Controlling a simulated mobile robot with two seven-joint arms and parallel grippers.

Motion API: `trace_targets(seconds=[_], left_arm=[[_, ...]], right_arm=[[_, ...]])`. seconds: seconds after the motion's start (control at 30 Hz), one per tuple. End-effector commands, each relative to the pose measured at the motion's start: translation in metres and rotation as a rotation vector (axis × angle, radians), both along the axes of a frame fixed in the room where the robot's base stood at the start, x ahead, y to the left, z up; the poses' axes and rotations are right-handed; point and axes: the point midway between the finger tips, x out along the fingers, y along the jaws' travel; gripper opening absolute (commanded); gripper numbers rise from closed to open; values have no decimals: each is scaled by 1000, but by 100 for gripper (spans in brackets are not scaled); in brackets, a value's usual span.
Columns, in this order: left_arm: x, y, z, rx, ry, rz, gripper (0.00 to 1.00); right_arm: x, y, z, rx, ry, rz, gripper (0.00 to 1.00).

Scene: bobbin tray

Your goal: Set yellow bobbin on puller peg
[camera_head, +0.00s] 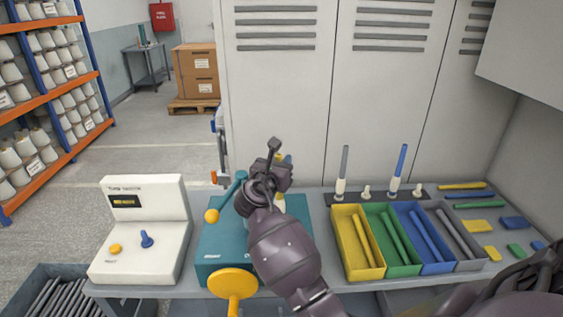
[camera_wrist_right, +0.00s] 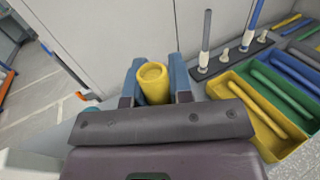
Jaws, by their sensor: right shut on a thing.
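The yellow bobbin (camera_wrist_right: 153,84) is between the blue-grey fingers of my right gripper (camera_wrist_right: 156,78) in the wrist view, with its round end facing the camera. In the head view my right gripper (camera_head: 274,162) is above the teal machine (camera_head: 222,246) and covers most of the bobbin; a small yellow part shows beside it. My left gripper is out of view.
A white tester (camera_head: 141,232) stands left of the machine. On the right are yellow (camera_head: 349,269), green, blue and grey bins of rods. Behind them is a dark peg rack (camera_head: 375,196) with upright grey and blue tubes. Lockers close off the back.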

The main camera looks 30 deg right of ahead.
Motion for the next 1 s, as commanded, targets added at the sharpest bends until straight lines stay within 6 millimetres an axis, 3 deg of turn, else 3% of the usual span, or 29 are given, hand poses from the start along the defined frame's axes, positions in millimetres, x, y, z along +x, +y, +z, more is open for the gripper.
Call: trace_targets(seconds=[0.63,0.67,0.7,1.0], left_arm=[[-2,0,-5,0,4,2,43],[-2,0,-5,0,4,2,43],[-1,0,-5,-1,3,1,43],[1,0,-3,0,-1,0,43]], right_arm=[[0,0,-11,-1,1,0,0],[0,0,-10,-1,1,0,25],[0,0,-10,-1,1,0,31],[0,1,-10,0,1,0,31]])
